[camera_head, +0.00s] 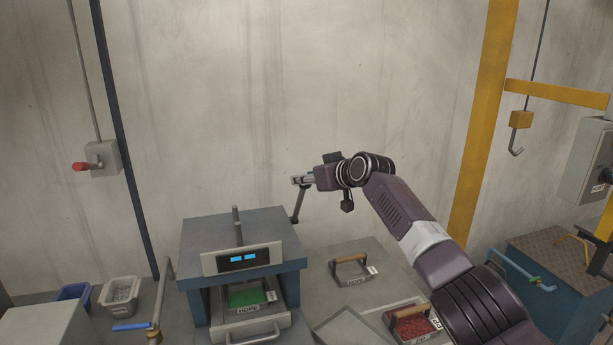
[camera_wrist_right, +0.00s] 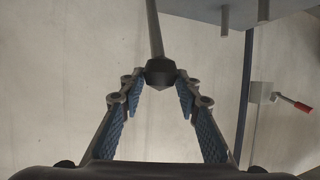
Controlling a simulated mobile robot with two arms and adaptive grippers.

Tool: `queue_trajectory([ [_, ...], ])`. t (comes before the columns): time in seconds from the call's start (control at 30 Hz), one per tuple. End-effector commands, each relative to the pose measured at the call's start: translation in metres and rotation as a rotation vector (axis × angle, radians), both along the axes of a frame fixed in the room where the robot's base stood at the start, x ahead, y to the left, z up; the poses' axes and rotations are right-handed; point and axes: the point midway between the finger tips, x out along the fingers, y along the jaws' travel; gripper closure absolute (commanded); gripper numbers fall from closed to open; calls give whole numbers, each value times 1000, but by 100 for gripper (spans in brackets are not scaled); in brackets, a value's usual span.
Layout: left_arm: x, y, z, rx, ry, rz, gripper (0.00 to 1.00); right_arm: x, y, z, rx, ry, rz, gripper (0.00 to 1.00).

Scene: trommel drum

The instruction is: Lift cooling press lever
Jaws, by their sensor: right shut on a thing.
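The cooling press (camera_head: 197,246) is a blue-grey box with a lit blue display, standing on the bench against the wall. Its lever (camera_head: 300,205) is a thin dark rod on the press's right side, pointing up and leaning slightly right. My right gripper (camera_head: 299,181) is at the lever's top end. In the right wrist view, my right gripper's fingers (camera_wrist_right: 161,86) are on either side of the lever's dark knob (camera_wrist_right: 160,70), shut on it. The lever rod (camera_wrist_right: 153,28) runs upward from the knob there. My left gripper is in neither view.
A tray with green material (camera_head: 248,298) sits inside the press, above a front handle (camera_head: 252,333). An empty handled tray (camera_head: 352,273) and a red-filled tray (camera_head: 413,327) are to the right. Grey (camera_head: 121,291) and blue (camera_head: 73,292) bins stand left.

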Motion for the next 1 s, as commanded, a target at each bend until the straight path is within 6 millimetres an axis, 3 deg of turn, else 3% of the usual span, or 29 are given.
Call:
queue_trajectory([
  [0.03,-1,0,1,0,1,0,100,3,-2,13,8,-23,-7,100],
  [0.33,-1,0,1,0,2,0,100,3,-2,14,8,-25,-7,100],
  [0.37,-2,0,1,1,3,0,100,3,-2,14,8,-25,-7,66],
  [0.5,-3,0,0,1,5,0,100,2,-2,11,7,-21,-5,52],
  [1.0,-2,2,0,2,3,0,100,-4,-6,11,6,-14,-1,52],
])
